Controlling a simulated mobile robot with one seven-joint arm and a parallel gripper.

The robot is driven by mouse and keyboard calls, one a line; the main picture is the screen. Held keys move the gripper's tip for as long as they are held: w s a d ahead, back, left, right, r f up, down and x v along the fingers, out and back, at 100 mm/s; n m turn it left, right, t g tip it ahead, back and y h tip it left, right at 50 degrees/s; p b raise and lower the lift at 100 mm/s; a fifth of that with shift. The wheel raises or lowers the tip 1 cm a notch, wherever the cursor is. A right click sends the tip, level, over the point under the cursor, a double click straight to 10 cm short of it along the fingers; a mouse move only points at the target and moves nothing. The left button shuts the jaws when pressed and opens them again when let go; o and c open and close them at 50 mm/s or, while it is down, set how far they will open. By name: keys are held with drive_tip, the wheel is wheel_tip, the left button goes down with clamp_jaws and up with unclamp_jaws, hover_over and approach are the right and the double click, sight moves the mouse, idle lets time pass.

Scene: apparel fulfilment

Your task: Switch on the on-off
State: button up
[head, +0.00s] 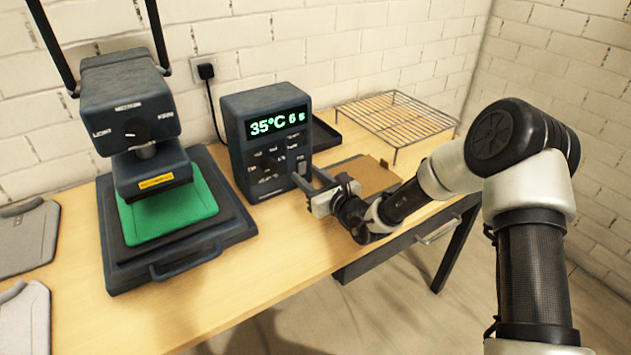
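A dark control box (268,140) stands on the table against the wall, with a lit display (278,121) reading 35°C and 6 s. Its front has several small knobs and labels (270,165), too small to read. I cannot make out which one is the on-off or its position. My gripper (305,176) is at the lower right of the box's front. Its two fingers point at the box with a gap between them, and I see nothing held. I cannot tell if a finger touches the panel. The fingers hide part of that lower right corner.
A heat press (130,95) with a green pad (170,212) stands to the left. A wire rack (400,120), a dark tray (325,134) and a brown board (366,175) lie right of the box. The table front is clear.

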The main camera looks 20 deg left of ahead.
drive_tip(key=p+v, duration=0.2)
drive_tip(key=v, duration=1.5)
drive_tip(key=shift+s+d, duration=0.1)
drive_tip(key=shift+s, duration=0.05)
drive_tip(key=shift+r, duration=0.1)
